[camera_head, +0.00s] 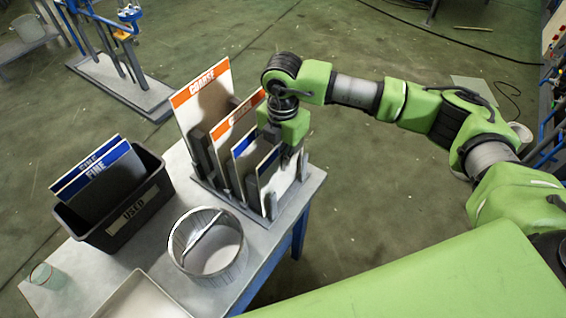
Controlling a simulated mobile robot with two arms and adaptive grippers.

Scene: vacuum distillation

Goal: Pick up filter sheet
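A grey rack (238,203) on the table holds several upright filter sheets. Two have orange tops: a taller one marked COARSE (204,98) at the back and another orange-topped sheet (236,125) in front of it. Two blue-topped sheets, one in the middle (246,158) and one at the front (272,180), stand nearer the right end. My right gripper (288,155) points down at the top right of the blue-topped sheets. Its fingertips are partly hidden, so I cannot tell whether they are apart or touching a sheet. My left gripper is not in view.
A black bin marked USED (133,208) holds two sheets marked FINE (108,182). A round metal vessel (208,247) with a bar across it, a pale tray (143,298) and a small glass beaker (47,277) are on the table (75,258). Blue-framed equipment (118,75) stands behind.

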